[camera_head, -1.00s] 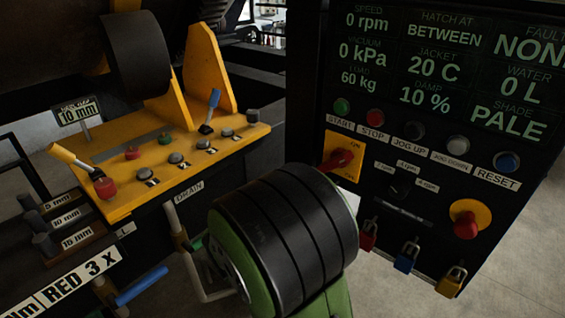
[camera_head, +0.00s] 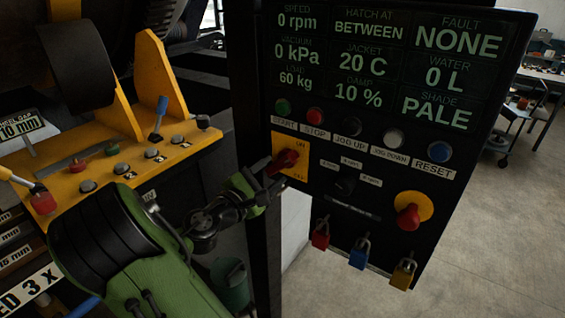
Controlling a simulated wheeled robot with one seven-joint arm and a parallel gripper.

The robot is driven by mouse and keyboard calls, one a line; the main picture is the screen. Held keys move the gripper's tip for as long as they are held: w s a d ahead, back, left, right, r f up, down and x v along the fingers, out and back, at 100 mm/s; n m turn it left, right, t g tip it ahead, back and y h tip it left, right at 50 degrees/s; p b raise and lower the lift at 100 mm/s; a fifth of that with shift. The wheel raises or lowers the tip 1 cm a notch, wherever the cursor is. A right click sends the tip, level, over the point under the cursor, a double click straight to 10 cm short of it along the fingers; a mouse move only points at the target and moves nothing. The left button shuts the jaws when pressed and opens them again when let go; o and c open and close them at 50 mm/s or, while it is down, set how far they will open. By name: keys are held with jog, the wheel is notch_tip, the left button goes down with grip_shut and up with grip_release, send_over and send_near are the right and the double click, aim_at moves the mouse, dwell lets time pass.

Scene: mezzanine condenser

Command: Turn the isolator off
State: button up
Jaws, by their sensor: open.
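The isolator is a red rotary handle (camera_head: 287,159) on a yellow plate (camera_head: 298,148) at the left side of the black control panel. Its plate has a label at the top that reads ON and one at the bottom that is hard to read. The red handle lies tilted, pointing up to the right. My gripper (camera_head: 272,176) is at the end of my green and black arm, just below and left of the handle. Its fingers are open and small in view; I cannot tell whether they touch the handle. My gripper covers part of the plate's lower left.
The panel's display (camera_head: 390,65) reads 0 rpm. A row of buttons lies below it, with a red emergency knob (camera_head: 408,217) on yellow at the right. Red, blue and yellow padlocks (camera_head: 359,252) hang along the lower edge. A yellow lever console (camera_head: 130,160) stands left. Floor at right is clear.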

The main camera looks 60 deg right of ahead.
aim_at(280, 166)
jog(key=d, duration=0.4)
jog(key=s+d, duration=0.1)
jog(key=d, duration=0.1)
jog(key=shift+a, duration=0.1)
grip_shut()
